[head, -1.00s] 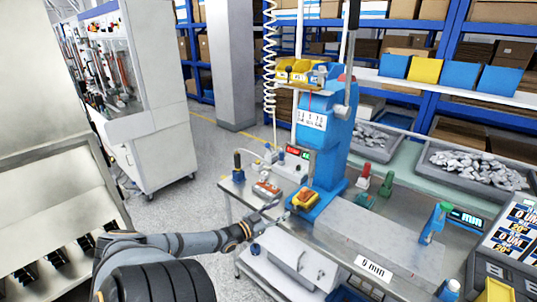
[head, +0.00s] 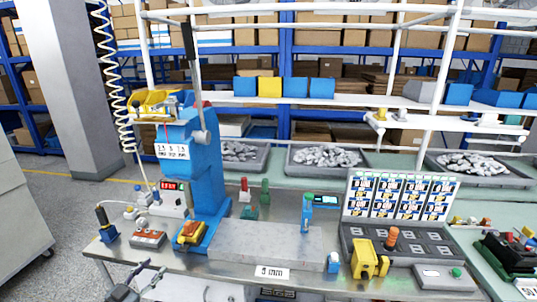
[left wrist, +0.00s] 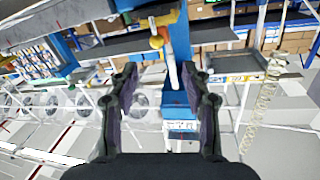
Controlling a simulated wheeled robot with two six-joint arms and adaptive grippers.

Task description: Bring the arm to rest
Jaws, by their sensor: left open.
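My left gripper (head: 151,271) is at the lower left of the head view, in front of the workbench's front edge. Its two fingers stand apart with nothing between them. In the left wrist view the open gripper (left wrist: 160,78) shows both dark fingers, with the blue press behind them. The blue press (head: 208,165) with its upright lever stands on the bench, right of and beyond the gripper, with no visible contact. My right gripper is not in view.
The steel workbench (head: 175,262) carries a red-button box (head: 149,239), a grey block (head: 268,243) marked 5 mm, and a panel of cards (head: 400,196). Trays of metal parts (head: 325,159) lie behind. Grey floor (head: 70,205) is clear at the left.

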